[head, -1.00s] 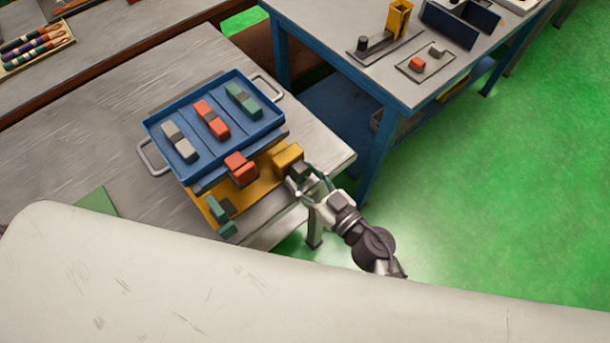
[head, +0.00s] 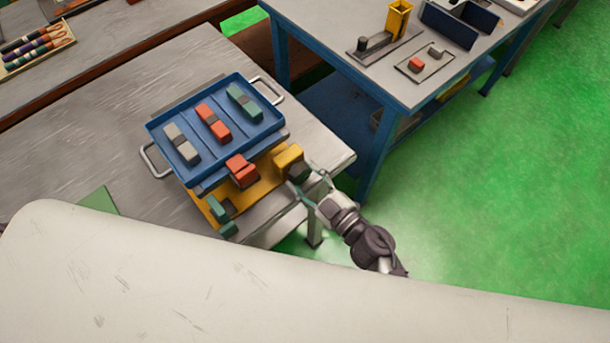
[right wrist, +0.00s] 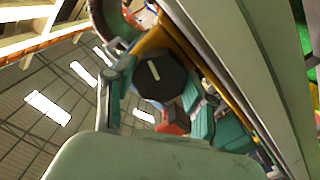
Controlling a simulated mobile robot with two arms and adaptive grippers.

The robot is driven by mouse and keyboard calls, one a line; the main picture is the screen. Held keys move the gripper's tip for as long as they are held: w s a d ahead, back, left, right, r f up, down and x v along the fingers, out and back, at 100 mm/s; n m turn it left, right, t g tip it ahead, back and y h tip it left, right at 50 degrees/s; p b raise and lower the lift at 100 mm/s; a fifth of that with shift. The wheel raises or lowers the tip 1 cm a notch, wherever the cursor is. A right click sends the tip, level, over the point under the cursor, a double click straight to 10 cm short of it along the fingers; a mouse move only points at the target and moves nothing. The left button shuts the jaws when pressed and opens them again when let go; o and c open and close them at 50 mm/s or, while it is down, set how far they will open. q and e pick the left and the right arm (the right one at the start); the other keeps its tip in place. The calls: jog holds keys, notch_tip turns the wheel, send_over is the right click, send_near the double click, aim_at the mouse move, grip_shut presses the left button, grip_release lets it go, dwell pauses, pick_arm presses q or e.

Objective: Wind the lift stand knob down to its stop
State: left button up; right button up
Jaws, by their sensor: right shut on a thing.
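The lift stand has a yellow base (head: 262,190) on the grey table, with a blue tray (head: 205,178) above it. Its dark knob (head: 299,173) is at the right end, beside a yellow block. In the right wrist view the knob (right wrist: 160,76) is a black, many-sided disc with a white mark. My right gripper (head: 308,186) reaches the knob from the lower right and is shut on it. In the right wrist view its teal fingers lie on either side of the knob. The lifting mechanism under the tray is mostly hidden. My left gripper is not in view.
The tray carries grey, red and green blocks. A red block (head: 242,172) and a green block (head: 221,213) sit along the stand's front. A blue-legged workbench (head: 410,92) stands close on the right. Green floor (head: 480,200) is clear beyond my right arm.

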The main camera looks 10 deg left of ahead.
jog(key=shift+n, duration=0.5)
jog(key=o, duration=1.2)
jog(key=shift+c, duration=0.2)
jog(key=v, duration=1.2)
